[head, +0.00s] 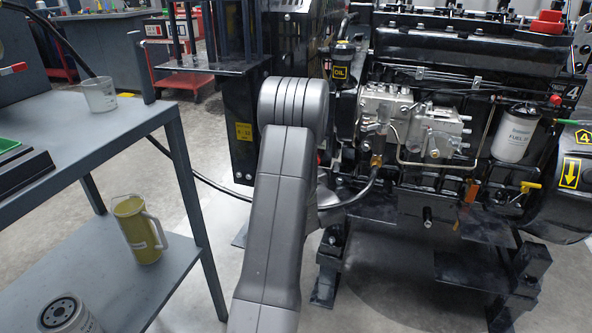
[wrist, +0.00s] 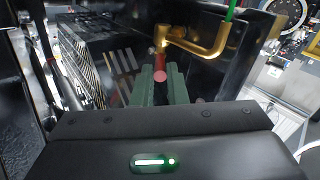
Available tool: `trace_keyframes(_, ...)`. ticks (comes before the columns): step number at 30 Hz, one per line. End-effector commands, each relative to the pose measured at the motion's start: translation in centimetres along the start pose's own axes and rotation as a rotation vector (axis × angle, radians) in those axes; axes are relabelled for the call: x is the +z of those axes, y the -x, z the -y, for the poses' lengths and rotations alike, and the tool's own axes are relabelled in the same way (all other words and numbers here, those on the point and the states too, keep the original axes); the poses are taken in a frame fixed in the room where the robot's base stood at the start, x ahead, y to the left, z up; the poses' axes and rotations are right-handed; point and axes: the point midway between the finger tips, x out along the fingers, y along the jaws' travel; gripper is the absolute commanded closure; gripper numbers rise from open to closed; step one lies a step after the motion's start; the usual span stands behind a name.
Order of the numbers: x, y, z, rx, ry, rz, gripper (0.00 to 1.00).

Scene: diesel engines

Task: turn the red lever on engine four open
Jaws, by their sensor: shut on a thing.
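The lever's round, pinkish-red end faces the camera between the fingers. A brass pipe fitting (wrist: 200,46) sits just above and to the right of the lever. In the head view my grey arm reaches toward the engine and hides the gripper and the gripped lever.
A white fuel filter (head: 513,135) and a yellow handle (head: 530,186) are on the engine's right side. A dark hose (head: 350,198) runs low beside my arm. A grey table (head: 90,125) with a cup, yellow jug and filter stands at the left.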

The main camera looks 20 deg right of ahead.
Motion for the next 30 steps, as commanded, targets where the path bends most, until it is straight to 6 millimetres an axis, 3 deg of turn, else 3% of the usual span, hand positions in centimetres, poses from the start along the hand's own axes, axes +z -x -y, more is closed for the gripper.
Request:
trace_keyframes(7, -0.1, -0.1, 0.0, 0.000, 0.001, -0.002, 1.00)
trace_keyframes(8, -0.1, -0.1, 0.0, 0.000, 0.001, -0.002, 0.82)
trace_keyframes(9, -0.1, -0.1, 0.0, 0.000, 0.001, -0.002, 0.78)
trace_keyframes(20, -0.1, 0.5, -0.1, 0.002, 0.000, -0.001, 0.78)
trace_keyframes(23, -0.2, 1.9, -0.2, 0.004, -0.001, 0.002, 0.78)
trace_keyframes(30, -0.2, 7.4, -0.2, 0.005, -0.002, 0.002, 0.78)
